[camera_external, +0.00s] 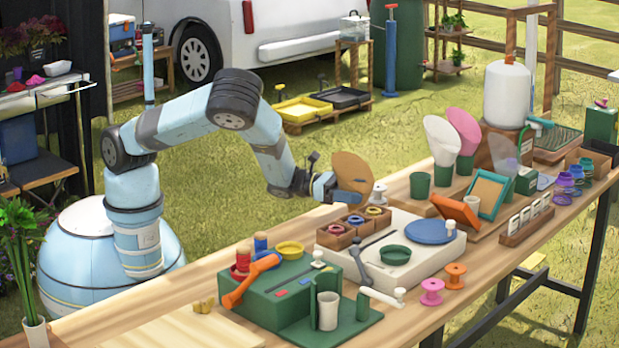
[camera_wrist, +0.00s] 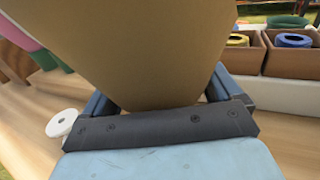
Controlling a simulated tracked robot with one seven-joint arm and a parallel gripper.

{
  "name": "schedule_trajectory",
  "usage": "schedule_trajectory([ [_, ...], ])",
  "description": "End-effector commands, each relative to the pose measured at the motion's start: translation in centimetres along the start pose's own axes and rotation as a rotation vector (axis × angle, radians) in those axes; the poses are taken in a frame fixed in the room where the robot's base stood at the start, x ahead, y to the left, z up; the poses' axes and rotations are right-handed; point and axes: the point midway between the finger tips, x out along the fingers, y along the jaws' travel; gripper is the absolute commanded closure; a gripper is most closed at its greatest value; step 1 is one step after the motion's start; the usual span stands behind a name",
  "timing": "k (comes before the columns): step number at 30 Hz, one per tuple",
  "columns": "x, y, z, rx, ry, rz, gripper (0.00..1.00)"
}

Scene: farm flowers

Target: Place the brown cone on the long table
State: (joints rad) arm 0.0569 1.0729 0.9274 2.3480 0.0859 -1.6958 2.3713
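The brown cone (camera_external: 352,172) is held at the end of my arm, above the back edge of the long table (camera_external: 290,222). My gripper (camera_external: 326,187) is shut on it. In the wrist view the cone (camera_wrist: 150,45) fills the top middle, between the two fingers of my gripper (camera_wrist: 155,100). The cone appears clear of the tabletop. Its far end is out of the wrist view. The wooden tabletop also shows in the wrist view (camera_wrist: 30,125).
A white spool (camera_external: 378,192) stands just right of the cone. Wooden boxes with coloured rings (camera_external: 335,232) and a white tray (camera_external: 440,262) lie in front. The table's left end has bare wood.

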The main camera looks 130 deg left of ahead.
Motion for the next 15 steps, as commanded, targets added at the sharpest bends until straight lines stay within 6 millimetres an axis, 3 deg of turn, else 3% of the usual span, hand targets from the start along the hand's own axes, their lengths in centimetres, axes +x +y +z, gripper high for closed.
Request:
schedule_trajectory([
  [11, 0.0, 0.0, 0.2, 0.000, 0.000, 0.000, 0.00],
  [15, -1.6, 0.0, 0.1, 0.001, 0.002, 0.002, 0.00],
])
